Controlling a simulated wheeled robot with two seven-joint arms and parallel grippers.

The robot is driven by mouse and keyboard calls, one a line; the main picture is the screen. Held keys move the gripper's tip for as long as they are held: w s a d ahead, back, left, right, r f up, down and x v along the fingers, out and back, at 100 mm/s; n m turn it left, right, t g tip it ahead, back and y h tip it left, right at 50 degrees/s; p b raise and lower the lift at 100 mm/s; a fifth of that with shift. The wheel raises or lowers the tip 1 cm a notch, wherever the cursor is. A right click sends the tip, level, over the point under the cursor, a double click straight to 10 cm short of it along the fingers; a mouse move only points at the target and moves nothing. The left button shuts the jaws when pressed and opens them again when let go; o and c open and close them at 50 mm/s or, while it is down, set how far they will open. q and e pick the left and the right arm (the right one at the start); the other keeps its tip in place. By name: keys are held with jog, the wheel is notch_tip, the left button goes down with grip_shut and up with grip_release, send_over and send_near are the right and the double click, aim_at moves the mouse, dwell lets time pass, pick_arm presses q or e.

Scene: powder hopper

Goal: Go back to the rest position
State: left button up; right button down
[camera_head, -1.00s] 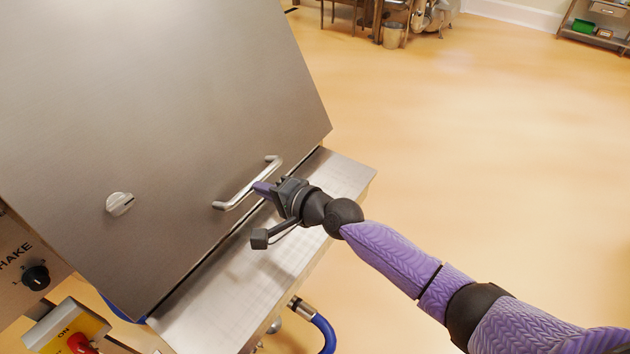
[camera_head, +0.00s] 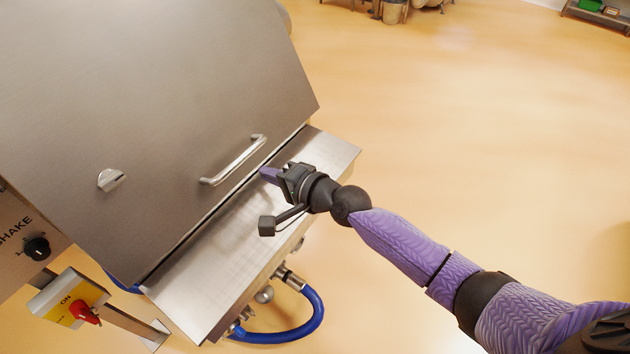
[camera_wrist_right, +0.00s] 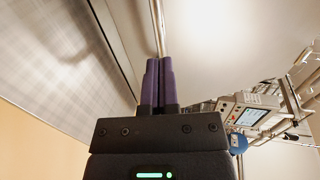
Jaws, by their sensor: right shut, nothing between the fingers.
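My right gripper (camera_head: 268,174) is shut and empty over the steel ledge at the front of the hopper. It is just to the right of and below the bar handle (camera_head: 234,161) of the steel lid (camera_head: 170,100), with a small gap in the head view. In the right wrist view its two purple fingers (camera_wrist_right: 158,75) are together, with the bar handle (camera_wrist_right: 158,25) just beyond their tips. The lid looks closed down on the hopper. My left gripper is not in view.
The steel ledge (camera_head: 230,240) lies under my right gripper. A knob (camera_head: 111,179) is on the lid. A yellow switch box (camera_head: 68,300) with a red switch and a blue hose (camera_head: 310,318) are at the front. The wrist view shows a panel with a screen (camera_wrist_right: 248,116). Open floor (camera_head: 480,130) lies to the right.

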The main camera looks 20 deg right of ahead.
jog(key=p+v, duration=0.2)
jog(key=v, duration=0.5)
jog(key=s+d+f+n+g+h, duration=0.25)
jog(key=s+f, duration=0.25)
jog(key=f, duration=0.4)
jog(key=s+d+f+n+g+h, duration=0.1)
jog(key=s+d+f+n+h, duration=0.15)
jog(key=s+d+f, duration=0.4)
jog(key=s+d+f+n+g+h, duration=0.1)
jog(key=s+f+g+h, duration=0.2)
jog(key=f, duration=0.7)
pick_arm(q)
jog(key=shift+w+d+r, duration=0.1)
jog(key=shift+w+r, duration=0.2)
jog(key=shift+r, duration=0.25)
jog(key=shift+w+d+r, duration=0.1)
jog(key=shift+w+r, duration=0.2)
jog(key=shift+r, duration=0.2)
pick_arm(e)
jog(key=s+f+n+g+h, duration=0.1)
jog(key=s+f+n+g, duration=0.1)
jog(key=s, duration=1.1)
jog(key=s+f+n+g, duration=0.3)
jog(key=s+f+n, duration=0.2)
jog(key=s, duration=0.7)
jog(key=shift+s+f+h, duration=0.35)
jog(key=shift+f+h, duration=0.05)
jog(key=shift+f, duration=0.1)
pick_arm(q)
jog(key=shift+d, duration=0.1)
